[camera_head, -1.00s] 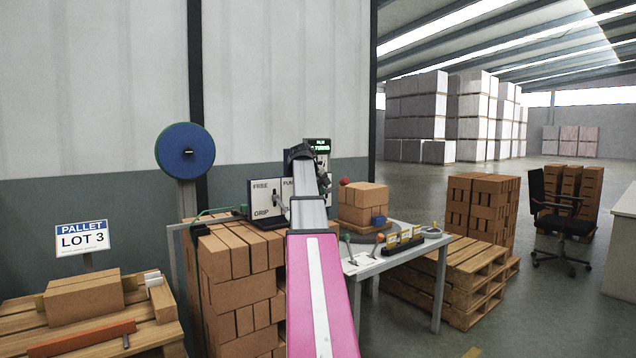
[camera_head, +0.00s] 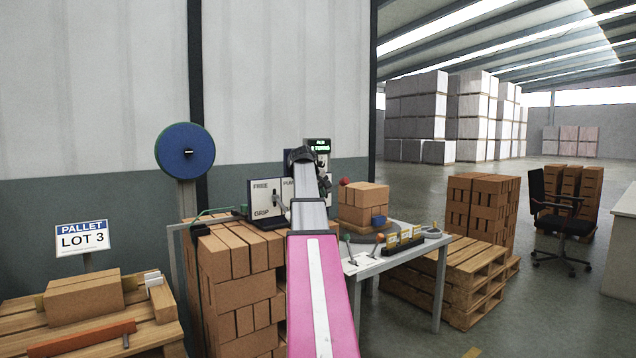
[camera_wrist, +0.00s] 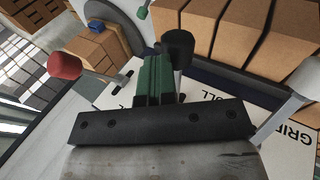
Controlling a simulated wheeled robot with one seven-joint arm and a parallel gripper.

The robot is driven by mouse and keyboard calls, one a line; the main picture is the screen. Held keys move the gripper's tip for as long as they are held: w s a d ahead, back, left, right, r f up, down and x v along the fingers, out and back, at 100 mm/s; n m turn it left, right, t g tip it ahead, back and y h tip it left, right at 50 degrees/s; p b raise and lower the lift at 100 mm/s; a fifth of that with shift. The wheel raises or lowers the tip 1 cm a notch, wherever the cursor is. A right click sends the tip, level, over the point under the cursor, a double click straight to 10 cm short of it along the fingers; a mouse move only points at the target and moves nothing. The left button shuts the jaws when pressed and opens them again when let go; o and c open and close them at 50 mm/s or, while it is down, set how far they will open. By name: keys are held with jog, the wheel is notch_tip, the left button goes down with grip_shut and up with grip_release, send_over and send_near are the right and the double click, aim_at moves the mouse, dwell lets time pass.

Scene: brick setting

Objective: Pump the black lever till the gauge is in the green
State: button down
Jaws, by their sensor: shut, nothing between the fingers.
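A black knob (camera_wrist: 178,47) on a short pale stem, likely the black lever, shows in the wrist view. My gripper (camera_wrist: 154,76) has its green fingers shut and empty, just left of this knob. I cannot tell whether they touch. In the head view my arm hides the lever and most of my gripper. A white panel (camera_head: 265,198) there reads FREE and GRIP, with further lettering partly covered. I cannot make out a gauge with a green zone in either view.
A red ball knob (camera_wrist: 64,66) is left of my fingers. Stacked bricks (camera_head: 238,290) stand beneath the panel. A lit display (camera_head: 319,147) is behind my wrist. A table (camera_head: 372,268) with small levers is to the right. A blue disc (camera_head: 185,151) stands at left.

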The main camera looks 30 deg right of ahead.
jog(key=shift+s+f, duration=0.5)
jog(key=shift+f, duration=0.4)
dwell(0.9)
jog(key=shift+w+r, duration=0.1)
jog(key=shift+r, duration=0.05)
dwell(0.5)
jog(key=shift+w+r, duration=0.4)
jog(key=shift+r, duration=0.3)
jog(key=shift+w+r, duration=0.4)
jog(key=shift+r, duration=0.25)
jog(key=w+r, duration=0.3)
jog(key=r, duration=0.4)
jog(key=shift+w+a, duration=0.15)
jog(key=shift+w, duration=0.05)
jog(key=shift+w+a+r, duration=0.1)
jog(key=shift+w+r, duration=0.25)
jog(key=shift+r, duration=0.4)
jog(key=shift+w+d+r, duration=0.1)
jog(key=shift+w+r, duration=0.3)
jog(key=shift+r, duration=0.4)
jog(key=shift+w+a+r, duration=0.1)
jog(key=shift+w+r, duration=0.25)
jog(key=shift+r, duration=0.4)
